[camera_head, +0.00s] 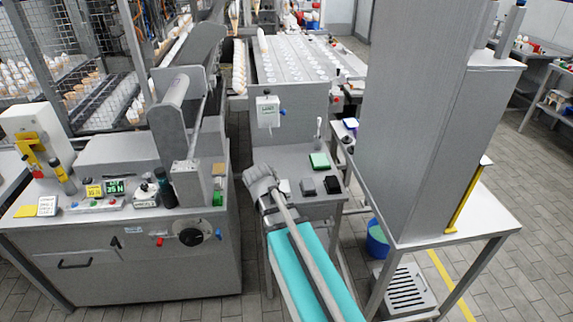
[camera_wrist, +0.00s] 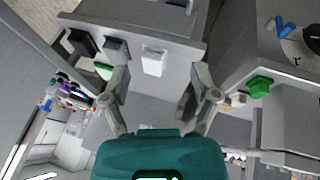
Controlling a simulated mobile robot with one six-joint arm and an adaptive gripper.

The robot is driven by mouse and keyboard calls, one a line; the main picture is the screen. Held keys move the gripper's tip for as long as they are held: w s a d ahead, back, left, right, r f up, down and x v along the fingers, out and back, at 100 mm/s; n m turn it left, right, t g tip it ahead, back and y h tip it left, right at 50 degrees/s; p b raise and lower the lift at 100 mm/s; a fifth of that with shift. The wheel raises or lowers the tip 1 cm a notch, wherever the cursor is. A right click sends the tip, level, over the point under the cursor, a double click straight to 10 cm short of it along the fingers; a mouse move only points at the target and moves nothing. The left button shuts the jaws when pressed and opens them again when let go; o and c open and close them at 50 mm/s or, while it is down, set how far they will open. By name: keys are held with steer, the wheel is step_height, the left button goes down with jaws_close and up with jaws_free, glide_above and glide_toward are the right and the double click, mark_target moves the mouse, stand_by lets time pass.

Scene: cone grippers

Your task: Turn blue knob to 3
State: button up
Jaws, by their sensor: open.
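A small blue knob (camera_head: 218,234) shows on the front of the grey machine at the left, just right of a round black dial (camera_head: 190,233). In the wrist view a blue knob (camera_wrist: 286,27) shows at the upper right beside a dark dial (camera_wrist: 312,38). Any number marks are too small to read. Another small blue part (camera_head: 283,111) sticks out from a white box on the back panel. My gripper (camera_head: 260,182) is over the small grey table, right of the machine and apart from the blue knob. In the wrist view my gripper (camera_wrist: 160,84) is open and empty.
A red knob (camera_head: 159,242) sits left of the dial. A green block (camera_head: 217,198) is on the machine's top corner. A green pad (camera_head: 319,160) and dark blocks (camera_head: 332,184) lie on the small table. A tall grey cabinet (camera_head: 410,120) stands at the right.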

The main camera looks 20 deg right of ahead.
steer(key=s+a+f+n+g+y, duration=0.1)
steer(key=s+a+g+y, duration=0.2)
steer(key=s+a, duration=0.6)
steer(key=shift+s+f+n+y, duration=0.15)
steer(key=shift+s+n+y, duration=0.25)
steer(key=shift+s, duration=0.65)
steer(key=shift+c, duration=0.3)
